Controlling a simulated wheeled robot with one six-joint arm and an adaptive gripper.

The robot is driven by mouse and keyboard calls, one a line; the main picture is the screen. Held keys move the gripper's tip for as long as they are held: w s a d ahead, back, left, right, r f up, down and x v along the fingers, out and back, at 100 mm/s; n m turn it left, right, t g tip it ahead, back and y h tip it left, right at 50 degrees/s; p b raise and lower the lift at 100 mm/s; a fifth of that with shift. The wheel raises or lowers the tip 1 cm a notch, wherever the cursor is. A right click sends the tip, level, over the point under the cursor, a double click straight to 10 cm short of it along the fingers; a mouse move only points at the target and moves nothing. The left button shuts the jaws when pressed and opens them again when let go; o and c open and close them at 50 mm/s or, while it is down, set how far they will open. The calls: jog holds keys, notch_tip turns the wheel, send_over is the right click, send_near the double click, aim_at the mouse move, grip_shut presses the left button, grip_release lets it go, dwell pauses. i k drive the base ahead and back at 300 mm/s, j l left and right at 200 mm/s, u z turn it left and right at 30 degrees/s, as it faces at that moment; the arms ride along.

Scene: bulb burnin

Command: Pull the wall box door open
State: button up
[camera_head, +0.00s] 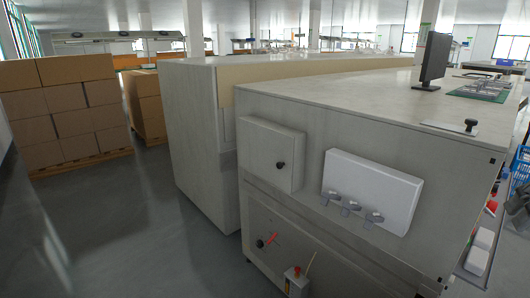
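A grey-white wall box (268,148) is mounted on the front side of a large pale bench, left of a white panel. Its door looks shut, flush with the box, and has a round black knob (281,165) near its right edge. My gripper is not in view.
A white panel (372,187) with several small fittings sits right of the box. Stacked cartons (65,115) stand left. Grey floor (130,225) is clear.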

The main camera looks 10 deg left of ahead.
aim_at(266, 151)
jog(key=i+j+u, duration=0.15)
jog(key=u, duration=0.2)
jog(key=i+j+u, duration=0.2)
jog(key=u, duration=0.15)
jog(key=i+u, duration=0.2)
jog(key=u, duration=0.15)
